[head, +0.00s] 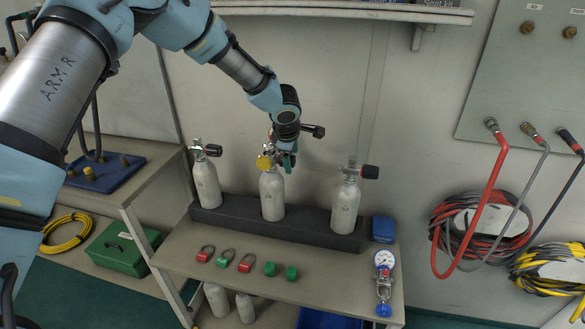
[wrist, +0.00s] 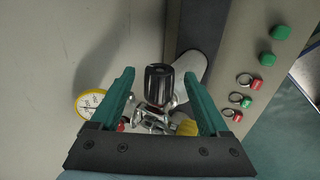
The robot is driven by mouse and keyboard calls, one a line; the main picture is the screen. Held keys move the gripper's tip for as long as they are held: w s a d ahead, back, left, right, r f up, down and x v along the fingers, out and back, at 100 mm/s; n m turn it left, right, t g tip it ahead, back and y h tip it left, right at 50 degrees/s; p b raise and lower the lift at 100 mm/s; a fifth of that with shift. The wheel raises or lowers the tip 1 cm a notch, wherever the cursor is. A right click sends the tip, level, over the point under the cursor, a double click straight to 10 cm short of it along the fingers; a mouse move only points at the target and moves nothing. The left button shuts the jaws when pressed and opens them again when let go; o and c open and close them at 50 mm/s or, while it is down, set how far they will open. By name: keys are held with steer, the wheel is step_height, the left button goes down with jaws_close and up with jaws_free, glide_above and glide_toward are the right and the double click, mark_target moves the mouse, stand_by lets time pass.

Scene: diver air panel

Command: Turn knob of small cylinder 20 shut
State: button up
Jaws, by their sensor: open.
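Three small pale grey cylinders stand upright in a dark rack: a left one (head: 207,185), a middle one (head: 272,195) and a right one (head: 345,208). Their number marks are too small to read, so I cannot tell which is 20. My gripper (head: 288,160) is at the valve of the middle cylinder, which carries a yellow-rimmed gauge (head: 264,162). In the wrist view my gripper (wrist: 159,76) is open, its green fingers on either side of a black ribbed knob (wrist: 158,84), with gaps visible. The gauge (wrist: 90,103) is left of the fingers. The knob is hidden in the head view.
The dark rack (head: 290,233) stands on a bench against the wall. A blue box (head: 383,229) and a loose gauge fitting (head: 384,268) are at the right. A shelf (head: 345,12) hangs above.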

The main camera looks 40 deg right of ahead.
mark_target(292, 158)
steer(key=v, duration=0.5)
steer(key=shift+b, duration=0.3)
